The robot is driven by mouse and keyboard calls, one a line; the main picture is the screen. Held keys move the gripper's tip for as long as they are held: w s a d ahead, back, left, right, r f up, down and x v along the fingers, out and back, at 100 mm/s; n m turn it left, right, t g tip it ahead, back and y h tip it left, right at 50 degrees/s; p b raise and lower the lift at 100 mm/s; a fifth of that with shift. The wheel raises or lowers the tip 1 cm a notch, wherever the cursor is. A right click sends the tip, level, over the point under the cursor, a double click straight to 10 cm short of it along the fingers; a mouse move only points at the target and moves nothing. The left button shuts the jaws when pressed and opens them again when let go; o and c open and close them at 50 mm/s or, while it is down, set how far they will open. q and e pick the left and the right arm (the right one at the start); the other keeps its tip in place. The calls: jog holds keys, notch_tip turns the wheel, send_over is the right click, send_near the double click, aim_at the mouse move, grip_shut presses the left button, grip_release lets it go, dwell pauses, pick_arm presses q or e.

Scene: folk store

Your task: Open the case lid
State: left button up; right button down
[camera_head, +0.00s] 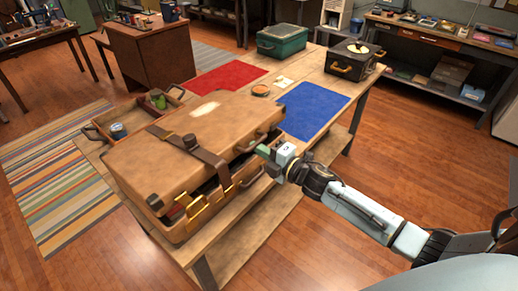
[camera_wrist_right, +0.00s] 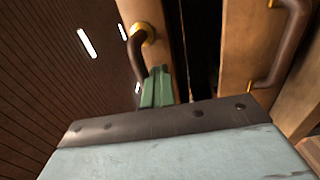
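The large brown leather case stands on the wooden table. Its lid (camera_head: 165,155) is tilted slightly up, with a dark gap above the base (camera_head: 185,230). A strap (camera_head: 190,146) crosses the lid, its end hanging at the front. My right gripper (camera_head: 264,152) is at the handle on the lid's right part. In the right wrist view its green fingers (camera_wrist_right: 157,88) are close together on the dark curved lid handle (camera_wrist_right: 135,58), hiding part of it. The base handle (camera_wrist_right: 285,48) is apart, at the right. My left gripper is out of view.
An open wooden tray (camera_head: 100,133) with small items sits left of the case. A red mat (camera_head: 226,77), a blue mat (camera_head: 312,108), a green case (camera_head: 281,41) and a dark box (camera_head: 353,62) lie behind.

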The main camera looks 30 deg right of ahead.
jog(key=shift+w+a+r+p, duration=0.1)
jog(key=shift+w+r+p, duration=0.1)
jog(key=shift+r+p, duration=0.75)
jog(key=shift+r, duration=0.2)
jog(key=shift+w+r+p, duration=0.25)
jog(key=shift+r+p, duration=0.65)
jog(key=shift+r, duration=0.4)
jog(key=shift+w+a+r, duration=0.1)
jog(key=shift+r, duration=0.1)
jog(key=shift+w+a+r+p, duration=0.1)
jog(key=shift+w+r+p, duration=0.05)
jog(key=shift+r+p, duration=0.4)
jog(key=shift+w+a+r+p, duration=0.1)
jog(key=shift+w+r+p, duration=0.05)
jog(key=shift+r+p, duration=0.3)
jog(key=shift+w+a+r+p, duration=0.1)
jog(key=shift+w+r+p, duration=0.1)
jog(key=shift+r+p, duration=0.4)
jog(key=shift+w+a+r+p, duration=0.1)
jog(key=shift+w+r+p, duration=0.1)
jog(key=shift+r+p, duration=0.3)
